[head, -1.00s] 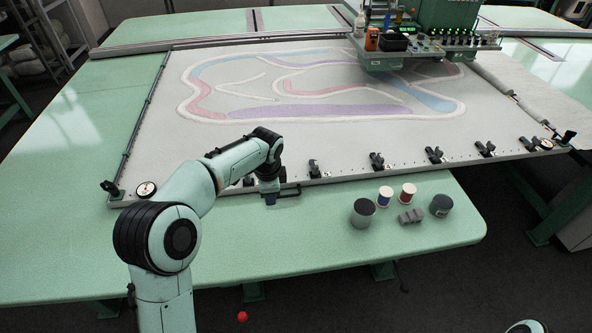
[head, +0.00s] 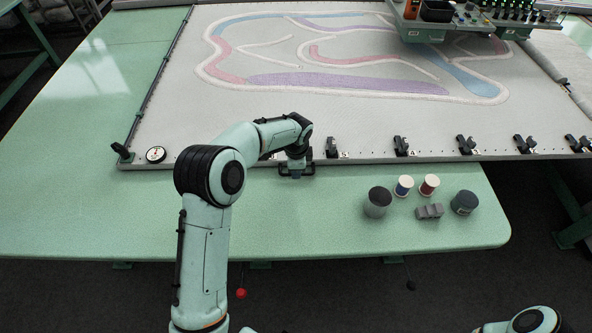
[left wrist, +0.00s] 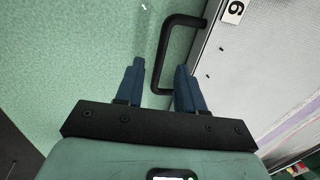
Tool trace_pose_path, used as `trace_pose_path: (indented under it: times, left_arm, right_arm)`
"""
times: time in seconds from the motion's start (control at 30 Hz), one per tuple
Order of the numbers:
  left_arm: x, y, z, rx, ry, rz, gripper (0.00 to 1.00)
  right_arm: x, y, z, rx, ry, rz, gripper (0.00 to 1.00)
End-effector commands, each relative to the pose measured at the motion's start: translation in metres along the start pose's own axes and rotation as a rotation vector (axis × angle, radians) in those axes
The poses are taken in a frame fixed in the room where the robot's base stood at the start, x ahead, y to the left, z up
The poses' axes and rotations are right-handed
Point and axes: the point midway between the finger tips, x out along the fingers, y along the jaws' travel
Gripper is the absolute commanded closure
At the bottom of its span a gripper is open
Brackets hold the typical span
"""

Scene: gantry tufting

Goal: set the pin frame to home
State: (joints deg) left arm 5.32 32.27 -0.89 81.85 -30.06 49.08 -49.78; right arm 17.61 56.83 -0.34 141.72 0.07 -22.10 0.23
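The pin frame (head: 225,160) is a large grey-edged frame holding pale cloth with a coloured tufted pattern. Its front edge carries several black clamps and a round dial (head: 156,154) at the left corner. A black U-shaped handle (left wrist: 168,40) sticks out from the frame's edge in the left wrist view. My left gripper (head: 296,174) is at this handle on the front edge. In the left wrist view, its two blue fingers (left wrist: 160,68) are apart, with the handle's bar between them. Contact cannot be told. My right gripper is out of view.
A dark canister (head: 377,202), two thread spools (head: 404,186), a grey block (head: 430,211) and a dark jar (head: 464,202) stand on the green table right of my left gripper. The tufting head (head: 425,28) is over the far right. The table's front left is clear.

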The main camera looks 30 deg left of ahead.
Motion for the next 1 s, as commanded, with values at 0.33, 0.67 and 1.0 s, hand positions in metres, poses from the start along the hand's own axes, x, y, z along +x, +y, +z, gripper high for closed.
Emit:
trace_pose_path:
  times: [0.33,0.67,1.0]
  left_arm:
    - [0.027,-0.001,0.000,0.000,0.000,-0.002,0.62]
    - [0.027,-0.001,0.000,0.000,0.001,-0.001,0.98]
    - [0.026,-0.007,-0.001,-0.001,0.000,-0.002,1.00]
  right_arm:
    - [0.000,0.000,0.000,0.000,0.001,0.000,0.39]
    - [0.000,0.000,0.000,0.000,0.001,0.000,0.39]
    - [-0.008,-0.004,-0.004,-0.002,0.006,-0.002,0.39]
